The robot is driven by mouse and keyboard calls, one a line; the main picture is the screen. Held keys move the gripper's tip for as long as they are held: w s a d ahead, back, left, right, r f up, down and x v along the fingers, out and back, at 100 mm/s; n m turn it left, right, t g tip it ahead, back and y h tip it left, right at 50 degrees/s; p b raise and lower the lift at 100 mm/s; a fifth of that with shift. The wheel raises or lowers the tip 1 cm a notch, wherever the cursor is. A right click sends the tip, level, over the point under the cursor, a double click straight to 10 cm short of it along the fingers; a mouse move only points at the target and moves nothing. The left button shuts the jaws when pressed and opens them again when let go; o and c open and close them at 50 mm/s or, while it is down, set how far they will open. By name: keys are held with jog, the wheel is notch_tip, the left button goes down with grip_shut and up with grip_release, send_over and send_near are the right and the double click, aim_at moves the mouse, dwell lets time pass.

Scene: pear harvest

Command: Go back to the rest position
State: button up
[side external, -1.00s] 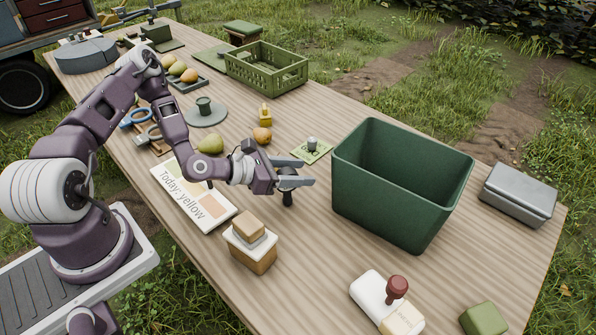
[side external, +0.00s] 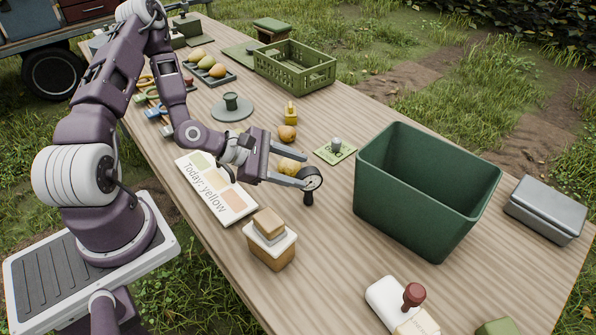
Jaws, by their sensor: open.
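My gripper (side external: 305,178) is low over the middle of the table and open, its fingers pointing right. A round dial gauge with a black handle (side external: 313,180) is right at the fingertips, its dial facing the camera. Nothing is visibly gripped; whether a finger touches the gauge cannot be told. My arm bends up and back to the left, toward its base. A yellow pear (side external: 290,166) shows partly behind the fingers.
A green bin (side external: 425,215) stands to the right. A sign reading "Today: yellow" (side external: 216,190) and a wooden block stack (side external: 270,243) lie in front.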

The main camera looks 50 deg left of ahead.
jog(key=m+g, duration=0.1)
jog(key=m, duration=0.1)
jog(key=s+a+r+m+g+y, duration=0.1)
jog(key=m, duration=0.2)
jog(key=m+g+y, duration=0.1)
jog(key=m, duration=0.1)
jog(key=shift+s+a+r+m, duration=0.2)
jog(key=shift+a+r+m, duration=0.05)
jog(key=shift+a+m, duration=0.15)
jog(key=s+a+r+m+g+y, duration=0.2)
jog(key=s+r+m+y, duration=0.25)
jog(key=r+m, duration=0.55)
jog(key=s+d+r+m, duration=0.3)
jog(key=s+r, duration=0.3)
jog(key=s, duration=0.2)
jog(key=s+d+r+m+h, duration=0.1)
jog(key=s+d+r+m, duration=0.3)
jog(key=s+r, duration=0.2)
jog(key=shift+s+d+r, duration=0.15)
jog(key=shift+s+r, duration=0.15)
jog(key=shift+s, duration=0.6)
